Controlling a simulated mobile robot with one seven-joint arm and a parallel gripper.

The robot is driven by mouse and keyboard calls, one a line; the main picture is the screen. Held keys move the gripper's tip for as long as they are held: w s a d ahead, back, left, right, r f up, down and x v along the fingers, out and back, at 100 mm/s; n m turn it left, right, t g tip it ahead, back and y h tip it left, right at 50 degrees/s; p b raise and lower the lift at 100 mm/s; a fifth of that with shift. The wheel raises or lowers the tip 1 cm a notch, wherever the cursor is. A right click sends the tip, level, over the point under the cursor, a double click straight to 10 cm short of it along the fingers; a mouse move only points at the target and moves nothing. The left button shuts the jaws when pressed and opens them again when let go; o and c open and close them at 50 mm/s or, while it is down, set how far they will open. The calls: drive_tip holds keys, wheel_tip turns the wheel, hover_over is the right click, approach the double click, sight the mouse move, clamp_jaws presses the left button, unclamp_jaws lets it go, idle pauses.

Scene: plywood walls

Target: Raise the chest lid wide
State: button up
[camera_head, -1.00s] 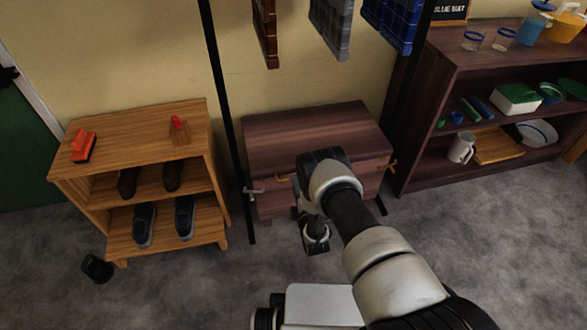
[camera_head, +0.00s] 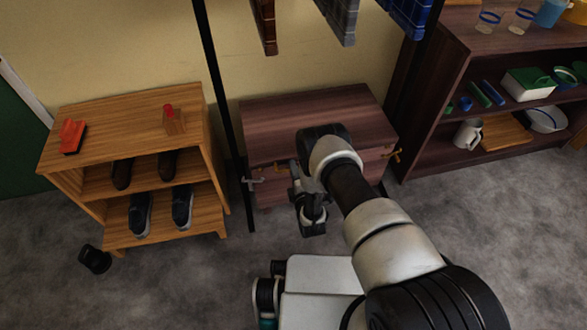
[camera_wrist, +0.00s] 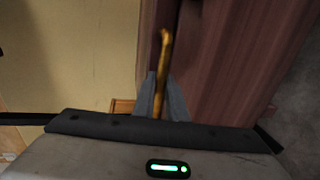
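The dark reddish wooden chest (camera_head: 300,115) stands against the wall in the middle of the head view, its lid down. A gold handle (camera_head: 281,169) is on its front, partly hidden by my arm. My gripper (camera_head: 296,176) is at the chest front, close to this handle. In the wrist view the gold handle (camera_wrist: 163,65) runs between the two grey fingers of my gripper (camera_wrist: 161,88). The fingers lie close on either side of it. I cannot tell whether they press on it. The chest's wood (camera_wrist: 220,60) fills the right of that view.
A dark shelf unit (camera_head: 440,80) stands to the right. The carpet (camera_head: 190,285) in front is clear.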

clamp_jaws()
drive_tip(key=shift+r, duration=0.15)
drive_tip(key=w+a+r+g+p, duration=0.1)
drive_tip(key=w+r+p, duration=0.2)
drive_tip(key=r, duration=0.6)
drive_tip(key=w+a+r+g+p, duration=0.1)
drive_tip(key=w+r+p, duration=0.3)
drive_tip(key=r, duration=0.6)
drive_tip(key=w+a+r+g+h+p, duration=0.1)
drive_tip(key=w+a+r+g+p, duration=0.1)
drive_tip(key=w+r+p, duration=0.2)
drive_tip(key=shift+w+r, duration=1.6)
drive_tip(key=shift+r, duration=1.1)
drive_tip(key=o, duration=0.5)
unclamp_jaws()
drive_tip(key=shift+f, duration=0.1)
drive_tip(key=shift+o, duration=0.2)
drive_tip(key=shift+s+g, duration=0.1)
drive_tip(key=shift+g, duration=0.2)
